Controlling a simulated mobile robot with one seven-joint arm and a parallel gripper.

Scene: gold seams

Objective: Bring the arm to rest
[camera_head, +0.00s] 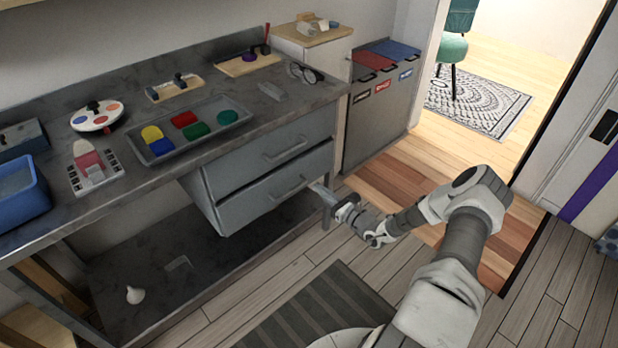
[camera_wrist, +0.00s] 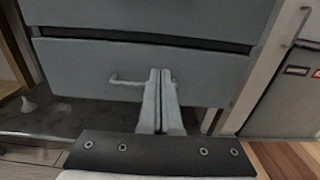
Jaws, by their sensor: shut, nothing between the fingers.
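My arm (camera_head: 440,285) reaches from the lower right toward the workbench. My gripper (camera_head: 320,188) is in front of the lower drawer (camera_head: 262,198), near the right end of its handle (camera_head: 290,188). In the wrist view the two fingers (camera_wrist: 160,76) lie side by side, shut, with nothing between them. The lower drawer (camera_wrist: 210,72) and its handle (camera_wrist: 127,81) show behind them, the handle passing to the left of the fingers. I cannot tell whether the fingers touch the handle or the drawer front.
The upper drawer (camera_head: 285,150) is above. The bench top (camera_head: 150,190) holds a grey tray (camera_head: 203,138) with coloured pieces, a blue bin (camera_head: 22,195) and small tools. Grey bins (camera_head: 375,115) stand right of the drawers. A white bulb-shaped thing (camera_head: 135,295) lies on the low shelf. A striped mat (camera_head: 310,310) covers the floor.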

